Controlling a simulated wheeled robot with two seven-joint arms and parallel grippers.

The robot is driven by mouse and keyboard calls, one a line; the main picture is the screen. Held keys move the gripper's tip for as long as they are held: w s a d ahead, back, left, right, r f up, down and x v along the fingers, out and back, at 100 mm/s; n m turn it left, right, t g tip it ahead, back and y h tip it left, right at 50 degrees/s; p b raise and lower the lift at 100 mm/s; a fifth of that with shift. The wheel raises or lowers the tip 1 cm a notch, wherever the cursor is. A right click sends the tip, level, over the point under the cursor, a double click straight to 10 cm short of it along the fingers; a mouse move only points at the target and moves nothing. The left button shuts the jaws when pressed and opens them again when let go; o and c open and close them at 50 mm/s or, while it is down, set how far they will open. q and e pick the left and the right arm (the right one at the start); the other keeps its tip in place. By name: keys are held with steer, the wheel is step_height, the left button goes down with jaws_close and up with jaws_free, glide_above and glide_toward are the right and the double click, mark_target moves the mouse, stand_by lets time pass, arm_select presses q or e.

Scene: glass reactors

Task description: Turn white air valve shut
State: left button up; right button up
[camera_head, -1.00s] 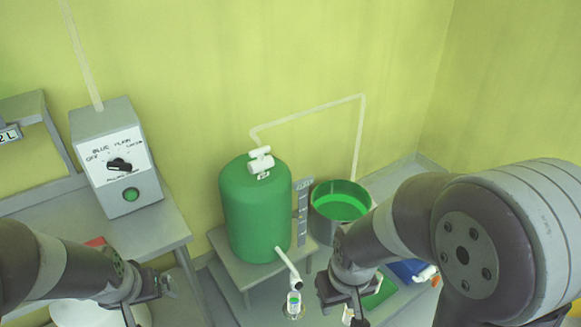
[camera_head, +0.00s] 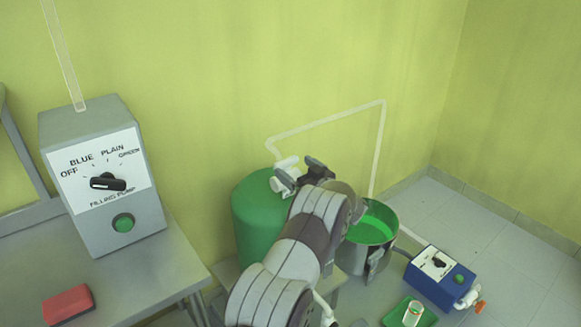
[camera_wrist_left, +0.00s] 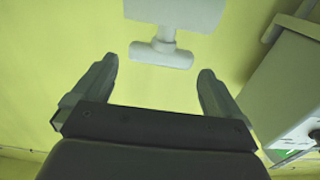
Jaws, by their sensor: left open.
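The white air valve (camera_head: 287,165) sits on top of the green tank (camera_head: 256,215) in the head view, partly hidden by my left gripper. In the left wrist view its white T-shaped handle (camera_wrist_left: 162,54) lies crosswise just beyond the fingertips, roughly centred between them. My left gripper (camera_head: 301,176) is at the valve, with its two fingers spread and nothing held. The open fingers also show in the left wrist view (camera_wrist_left: 158,70). I cannot tell whether the fingers touch the valve. My left arm hides the tank's right side. My right gripper is out of view.
A grey filling pump box (camera_head: 100,178) with a black knob stands on the left table (camera_head: 165,265). A thin white pipe (camera_head: 330,120) runs along the wall. A bucket of green liquid (camera_head: 372,230) and a blue box (camera_head: 440,280) are at right.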

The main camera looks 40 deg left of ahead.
mark_target(288, 163)
arm_select(q)
steer(key=x, duration=0.3)
steer(key=shift+w+a, duration=0.1)
steer(key=shift+a, duration=0.25)
steer(key=c, duration=0.8)
